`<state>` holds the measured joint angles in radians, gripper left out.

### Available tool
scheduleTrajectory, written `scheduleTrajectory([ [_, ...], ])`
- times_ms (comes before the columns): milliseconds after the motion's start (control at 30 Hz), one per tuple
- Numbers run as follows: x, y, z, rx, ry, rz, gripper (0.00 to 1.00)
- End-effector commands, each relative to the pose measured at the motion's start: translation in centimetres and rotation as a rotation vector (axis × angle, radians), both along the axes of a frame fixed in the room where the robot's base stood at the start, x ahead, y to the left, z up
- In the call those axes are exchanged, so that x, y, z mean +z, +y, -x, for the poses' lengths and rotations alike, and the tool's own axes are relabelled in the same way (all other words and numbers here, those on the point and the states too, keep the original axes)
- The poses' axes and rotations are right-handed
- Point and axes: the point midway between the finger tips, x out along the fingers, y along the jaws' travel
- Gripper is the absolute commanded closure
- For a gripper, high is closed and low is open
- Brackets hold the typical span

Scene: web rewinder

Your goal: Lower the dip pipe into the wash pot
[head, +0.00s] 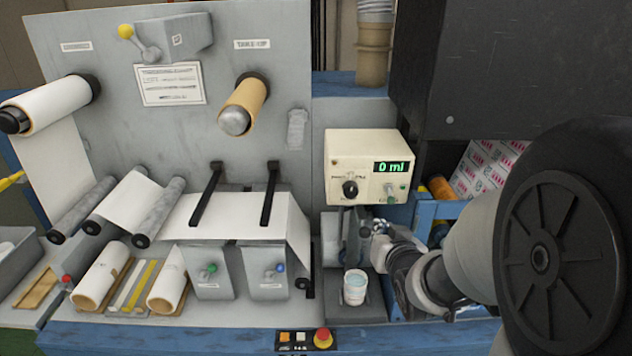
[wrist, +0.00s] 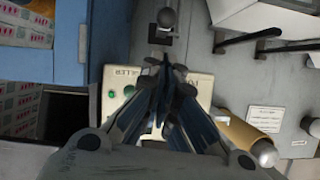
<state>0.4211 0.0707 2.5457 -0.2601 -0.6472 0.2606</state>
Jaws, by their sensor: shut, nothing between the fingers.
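The wash pot (head: 355,288) is a small white cup with pale blue inside, upright on a dark stand below the cream dosing box (head: 366,166). A dark grey upright part (head: 352,235) hangs between box and pot; it may be the dip pipe, but its lower end is unclear. My gripper (head: 379,229) is beside this part, to its right, under the box. In the wrist view my gripper (wrist: 176,72) is shut and empty, with the cream box (wrist: 120,82) behind its fingers. A grey ball-ended part (wrist: 168,18) shows beyond the fingertips; I cannot tell what it is.
The box display reads 0 ml. Left of the pot stand are two grey blocks (head: 262,273) with green and blue knobs, and two black bars (head: 270,193). A red stop button (head: 322,338) sits on the front edge. A blue frame (head: 425,212) is at right.

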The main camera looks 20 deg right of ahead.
Motion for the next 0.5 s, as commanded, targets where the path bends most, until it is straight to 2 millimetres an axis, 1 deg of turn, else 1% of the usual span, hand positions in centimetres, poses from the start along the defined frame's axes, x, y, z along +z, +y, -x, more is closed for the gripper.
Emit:
scheduleTrajectory([
  [267,0.0,0.0,-0.2,0.001,0.002,-0.001,1.0],
  [500,-0.3,-0.3,-1.6,0.003,0.006,-0.004,1.0],
])
